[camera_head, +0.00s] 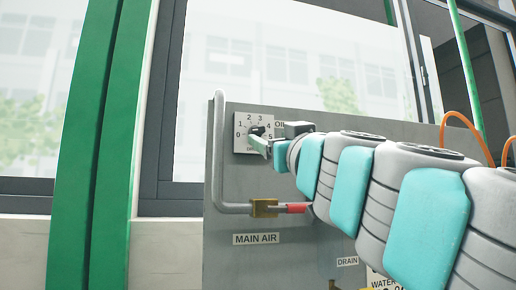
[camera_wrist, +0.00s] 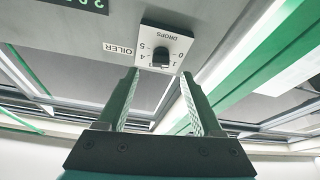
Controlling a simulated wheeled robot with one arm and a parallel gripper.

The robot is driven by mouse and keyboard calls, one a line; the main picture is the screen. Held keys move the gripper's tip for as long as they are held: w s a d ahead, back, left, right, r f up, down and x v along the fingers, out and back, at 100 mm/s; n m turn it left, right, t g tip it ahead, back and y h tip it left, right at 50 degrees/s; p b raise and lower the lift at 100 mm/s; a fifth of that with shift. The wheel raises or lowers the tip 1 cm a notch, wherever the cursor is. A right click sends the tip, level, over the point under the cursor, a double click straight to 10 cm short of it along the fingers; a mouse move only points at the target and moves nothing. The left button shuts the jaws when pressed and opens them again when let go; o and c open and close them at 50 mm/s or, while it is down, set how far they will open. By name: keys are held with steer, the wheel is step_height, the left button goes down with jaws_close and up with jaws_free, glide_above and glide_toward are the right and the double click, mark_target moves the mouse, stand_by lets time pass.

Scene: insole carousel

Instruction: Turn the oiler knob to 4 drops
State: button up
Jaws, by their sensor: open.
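The oiler knob (camera_wrist: 161,56) is small and black, on a white square dial plate (camera_wrist: 177,42) marked DROPS with numbers from 0 to 5. The wrist view shows it upside down. In the head view the dial plate (camera_head: 241,121) is on the upper left of the grey panel, with the knob partly behind my gripper. My gripper (camera_wrist: 159,75) is open, its two green fingers pointing at the dial, one to each side of the knob. In the head view my gripper (camera_head: 261,144) is close in front of the plate. I cannot tell which number the knob points to.
A grey pipe (camera_head: 218,150) runs down the panel's left side to a brass valve body (camera_head: 264,208) with a red handle (camera_head: 294,208), below the dial. A MAIN AIR label (camera_head: 256,239) is under it. A green post (camera_head: 85,140) stands left of the panel.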

mark_target(258, 134)
steer(key=p+x, duration=0.1)
steer(key=x, duration=0.4)
steer(key=shift+w+a+r+p, duration=0.15)
steer(key=shift+w+r+p, duration=0.05)
steer(key=shift+p, duration=0.2)
steer(key=shift+w+a+r, duration=0.1)
steer(key=shift+w+a, duration=0.1)
steer(key=shift+w, duration=0.4)
jaws_close()
